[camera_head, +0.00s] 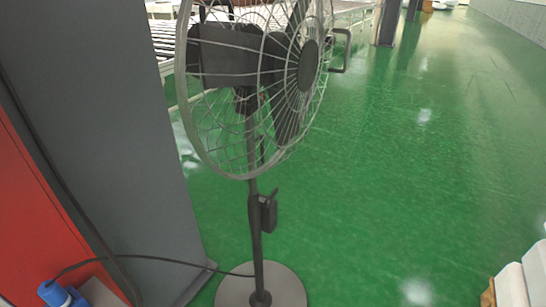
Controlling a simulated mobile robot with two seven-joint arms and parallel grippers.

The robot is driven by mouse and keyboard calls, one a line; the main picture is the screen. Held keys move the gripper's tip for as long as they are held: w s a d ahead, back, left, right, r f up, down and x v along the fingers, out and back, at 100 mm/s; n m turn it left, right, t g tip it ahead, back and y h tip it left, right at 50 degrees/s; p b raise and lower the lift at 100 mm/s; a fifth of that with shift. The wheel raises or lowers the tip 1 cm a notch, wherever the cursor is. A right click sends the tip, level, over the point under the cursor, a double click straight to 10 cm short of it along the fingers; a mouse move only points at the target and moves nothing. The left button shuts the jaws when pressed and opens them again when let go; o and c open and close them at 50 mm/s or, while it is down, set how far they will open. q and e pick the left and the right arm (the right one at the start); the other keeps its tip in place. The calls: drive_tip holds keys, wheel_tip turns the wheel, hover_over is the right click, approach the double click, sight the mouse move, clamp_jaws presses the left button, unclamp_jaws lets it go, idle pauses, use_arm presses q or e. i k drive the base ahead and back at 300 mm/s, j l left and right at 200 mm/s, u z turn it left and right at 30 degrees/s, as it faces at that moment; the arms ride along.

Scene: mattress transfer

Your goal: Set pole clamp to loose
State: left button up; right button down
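A standing fan (305,66) with a round wire cage is in front of me, left of the picture's middle. Its dark pole (256,240) rises from a round grey base (288,287) on the floor. The pole clamp (268,211) is a dark block about halfway up the pole, below the cage. A short lever (274,192) sticks up from its right side, tilted slightly away from the pole. I cannot tell from this view whether the clamp is tight. Neither of my grippers shows in the view.
A dark grey column (110,130) and a red panel (40,215) stand at the left. A black cable runs from a blue plug (54,293) to the fan. White items (520,285) are at the lower right. Green floor (420,170) is clear on the right.

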sight(267, 200)
drive_tip(key=i+l+u, duration=0.7)
drive_tip(key=l, duration=0.3)
drive_tip(key=i+l+u, duration=0.2)
drive_tip(key=l+u, duration=0.15)
drive_tip(key=l, duration=0.25)
drive_tip(key=i+l+u, duration=0.15)
drive_tip(key=l+u, duration=0.2)
drive_tip(key=l, duration=0.3)
drive_tip(key=l+u, duration=0.3)
drive_tip(key=l, duration=0.4)
drive_tip(key=l+u, duration=0.35)
drive_tip(key=l, duration=0.4)
drive_tip(key=i, duration=0.05)
